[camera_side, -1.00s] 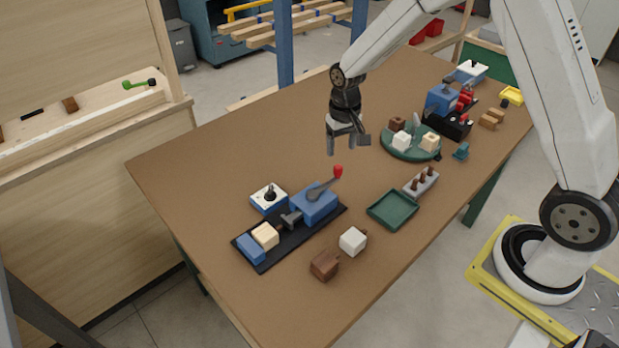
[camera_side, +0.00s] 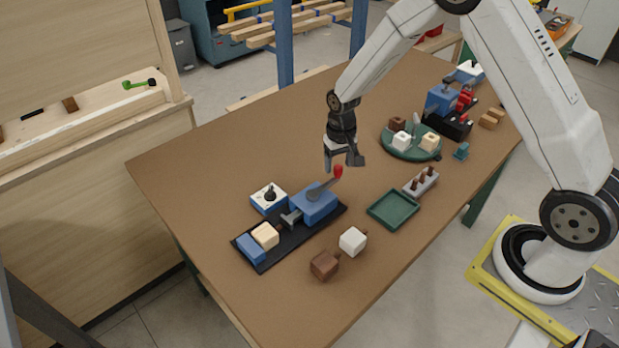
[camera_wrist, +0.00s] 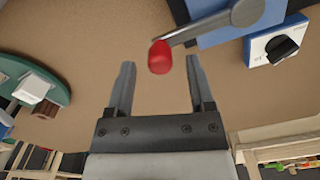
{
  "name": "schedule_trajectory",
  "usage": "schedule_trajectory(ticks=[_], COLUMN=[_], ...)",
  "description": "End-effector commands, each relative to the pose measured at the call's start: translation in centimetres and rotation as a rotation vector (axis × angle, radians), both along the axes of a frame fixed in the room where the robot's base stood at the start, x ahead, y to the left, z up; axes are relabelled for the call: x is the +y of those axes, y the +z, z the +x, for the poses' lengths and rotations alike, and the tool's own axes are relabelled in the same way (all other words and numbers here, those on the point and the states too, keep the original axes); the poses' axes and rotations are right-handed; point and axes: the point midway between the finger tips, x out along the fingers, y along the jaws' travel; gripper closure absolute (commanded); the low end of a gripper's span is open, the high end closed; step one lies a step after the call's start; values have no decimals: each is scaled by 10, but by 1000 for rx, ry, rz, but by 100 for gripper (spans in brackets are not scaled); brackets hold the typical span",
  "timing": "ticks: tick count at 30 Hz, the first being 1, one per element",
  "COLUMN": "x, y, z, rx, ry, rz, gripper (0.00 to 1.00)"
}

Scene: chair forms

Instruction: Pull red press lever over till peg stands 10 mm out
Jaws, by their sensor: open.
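The blue press (camera_side: 314,205) stands on a black base plate (camera_side: 325,222) at the near left of the table. Its grey lever with a red knob (camera_side: 338,171) leans up and to the right. A cream block (camera_side: 265,235) with a peg sits on the plate between the press ram and a blue stop (camera_side: 251,249). How far the peg stands out is too small to tell. My gripper (camera_side: 343,164) is open just above and behind the knob. In the wrist view the red knob (camera_wrist: 160,57) lies between and a little beyond the open fingertips (camera_wrist: 158,72).
A white-topped box with a black knob (camera_side: 269,197) stands beside the press. A white block (camera_side: 352,241), a brown block (camera_side: 324,265) and a green tray (camera_side: 393,209) lie in front. A round green tray (camera_side: 411,148) holds blocks farther back.

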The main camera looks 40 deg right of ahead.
Motion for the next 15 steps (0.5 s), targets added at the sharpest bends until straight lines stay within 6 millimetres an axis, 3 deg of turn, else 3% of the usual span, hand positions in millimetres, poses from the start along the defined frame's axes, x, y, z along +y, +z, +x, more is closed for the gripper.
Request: schedule_trajectory(ticks=[6,15], x=[0,0], y=[-18,-23], z=[0,0], rx=[1,-2], ry=[0,0], rz=[0,-1], gripper=[31,31])
